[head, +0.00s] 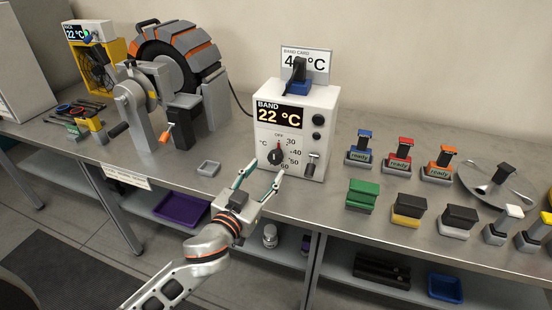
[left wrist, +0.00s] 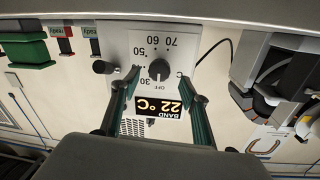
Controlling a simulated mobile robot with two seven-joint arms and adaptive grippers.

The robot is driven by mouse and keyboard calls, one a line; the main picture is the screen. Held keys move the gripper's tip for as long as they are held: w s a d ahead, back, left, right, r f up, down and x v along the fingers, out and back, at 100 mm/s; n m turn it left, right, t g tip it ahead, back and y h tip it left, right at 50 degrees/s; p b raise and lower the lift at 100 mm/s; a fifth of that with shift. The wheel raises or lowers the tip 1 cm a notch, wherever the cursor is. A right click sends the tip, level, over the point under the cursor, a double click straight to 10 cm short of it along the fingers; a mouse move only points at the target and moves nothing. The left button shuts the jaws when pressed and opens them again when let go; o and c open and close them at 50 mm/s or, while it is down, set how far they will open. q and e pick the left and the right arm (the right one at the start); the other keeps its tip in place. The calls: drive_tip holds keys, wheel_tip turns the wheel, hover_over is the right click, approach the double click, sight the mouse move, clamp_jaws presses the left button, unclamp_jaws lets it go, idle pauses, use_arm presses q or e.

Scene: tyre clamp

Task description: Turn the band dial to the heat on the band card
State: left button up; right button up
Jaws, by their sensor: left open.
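The band dial (head: 275,155) is a dark round knob on the front of a white box (head: 318,148). Its pointer looks turned up toward OFF; the scale beside it runs 30, 40, 50, 60. In the left wrist view the dial (left wrist: 159,69) appears upside down, with 70 also on the scale. The box's display (head: 280,115) reads BAND 22 °C. The band card (head: 318,54) stands behind the box top, its number partly hidden; I read a 4, then °C. My left gripper (head: 260,177) is open and empty, its fingers spread before the dial, apart from it.
A black-handled blue block (head: 301,81) on the box hides part of the card. A lever (head: 312,164) sticks out right of the dial. Several stamp-like blocks fill the bench's right side.

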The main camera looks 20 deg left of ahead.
sight(273, 161)
use_arm(q)
drive_tip(key=w, duration=0.6)
drive_tip(key=shift+w+d, duration=0.2)
drive_tip(key=shift+d, duration=0.15)
drive_tip(key=c, duration=1.1)
